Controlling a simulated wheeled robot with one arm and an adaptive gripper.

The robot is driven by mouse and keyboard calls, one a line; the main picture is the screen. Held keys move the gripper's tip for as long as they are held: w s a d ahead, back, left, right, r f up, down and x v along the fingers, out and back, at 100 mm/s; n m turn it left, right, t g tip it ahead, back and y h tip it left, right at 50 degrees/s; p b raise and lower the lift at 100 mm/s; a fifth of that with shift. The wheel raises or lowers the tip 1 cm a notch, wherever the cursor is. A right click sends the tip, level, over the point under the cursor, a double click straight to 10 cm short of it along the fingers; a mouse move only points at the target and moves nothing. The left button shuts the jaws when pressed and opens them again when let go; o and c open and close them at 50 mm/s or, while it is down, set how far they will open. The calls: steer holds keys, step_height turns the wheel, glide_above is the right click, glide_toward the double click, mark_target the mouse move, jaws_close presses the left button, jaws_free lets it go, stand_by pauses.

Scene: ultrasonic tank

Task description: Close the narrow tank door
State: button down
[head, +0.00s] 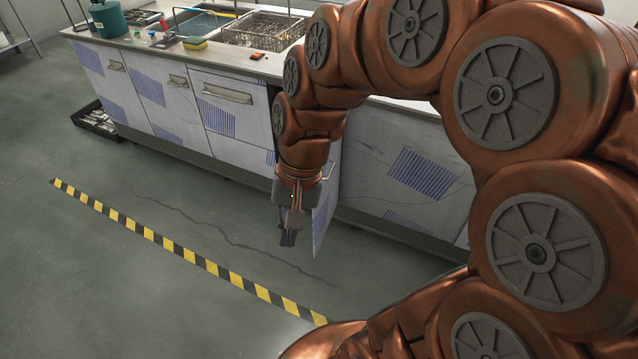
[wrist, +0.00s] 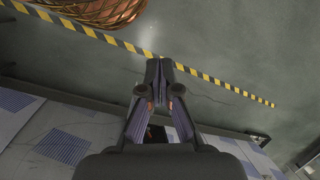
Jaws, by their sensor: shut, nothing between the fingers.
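The narrow tank door (head: 325,215) stands open in the head view, swung out from the cabinet front. It is a pale panel with a bar handle near its top, seen at a steep angle and partly hidden by my arm. My gripper (head: 288,240) points down just left of the door's outer part, low over the floor. Whether it touches the door I cannot tell. In the wrist view my gripper (wrist: 158,68) has its fingertips together with nothing between them. I cannot clearly make out the narrow door there.
The counter (head: 150,43) runs along the back with shut patterned doors below and a wire basket (head: 262,30) on top. A yellow-black floor stripe (head: 190,255) crosses clear floor in front. A black crate (head: 97,122) sits at the far left end.

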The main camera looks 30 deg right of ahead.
steer(key=w+d+f+m+t+y+b, duration=0.2)
steer(key=w+d+f+m+b, duration=0.15)
steer(key=w+m, duration=0.4)
steer(key=m+t+b, duration=0.5)
steer(key=m+t, duration=0.1)
steer(key=m, duration=0.9)
glide_toward(326, 179)
steer(key=w+a+f, duration=0.2)
steer(key=a+f, duration=0.1)
steer(key=w+a+f, duration=0.2)
steer(key=shift+a, duration=0.1)
steer(key=shift+w+a, duration=0.3)
steer(key=shift+w, duration=0.1)
steer(key=shift+r+p, duration=0.1)
steer(key=shift+p, duration=0.25)
